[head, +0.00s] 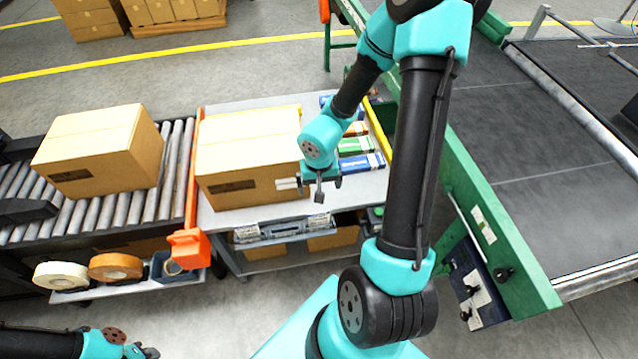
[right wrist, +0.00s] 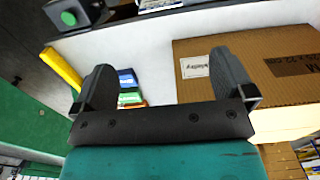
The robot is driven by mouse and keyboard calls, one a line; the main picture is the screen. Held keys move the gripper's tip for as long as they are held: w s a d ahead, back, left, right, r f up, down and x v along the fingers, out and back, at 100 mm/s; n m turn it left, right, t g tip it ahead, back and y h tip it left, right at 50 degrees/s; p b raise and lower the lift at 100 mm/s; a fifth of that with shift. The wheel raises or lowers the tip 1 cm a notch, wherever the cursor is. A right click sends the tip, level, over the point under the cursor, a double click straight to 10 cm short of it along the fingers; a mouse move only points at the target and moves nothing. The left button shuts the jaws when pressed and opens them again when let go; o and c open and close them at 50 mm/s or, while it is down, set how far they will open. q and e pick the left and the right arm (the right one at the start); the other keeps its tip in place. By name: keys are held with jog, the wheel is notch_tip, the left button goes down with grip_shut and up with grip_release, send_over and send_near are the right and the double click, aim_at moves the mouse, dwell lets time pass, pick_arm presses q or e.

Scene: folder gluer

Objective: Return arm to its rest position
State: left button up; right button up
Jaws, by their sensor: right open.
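My right arm reaches over the packing table (head: 222,219) from the lower middle of the head view. Its gripper (head: 318,192) is by the right side of a cardboard box (head: 245,145) on the table. In the right wrist view the two fingers (right wrist: 165,80) are spread apart with nothing between them. The same box (right wrist: 250,75) shows there with a white label, beyond the right finger. I cannot tell whether the gripper touches it. My left arm shows at the bottom left of the head view; its gripper (head: 145,352) is cut by the edge and its jaw state is unclear.
Several coloured small packs (head: 358,148) lie right of the box. A second box (head: 98,150) sits on the roller conveyor (head: 172,170) at left, past an orange post (head: 188,248). Tape rolls (head: 115,267) lie in front. The green-framed belt machine (head: 500,230) stands at right.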

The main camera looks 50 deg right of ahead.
dwell(0.4)
jog(key=s+a+f+n, duration=0.1)
jog(key=s+a+f, duration=0.15)
jog(key=f, duration=0.45)
jog(key=s+a+f+n, duration=0.1)
jog(key=a+f+n, duration=0.15)
jog(key=f, duration=0.55)
jog(key=a+f+y, duration=0.4)
jog(key=a+f, duration=0.1)
jog(key=a, duration=0.4)
jog(key=w+a+r+n, duration=0.1)
jog(key=w+a+r, duration=0.1)
jog(key=w+r, duration=0.2)
jog(key=shift+w+a+n+t, duration=0.3)
jog(key=shift+w+n+t, duration=0.05)
jog(key=shift+t, duration=0.05)
dwell(0.5)
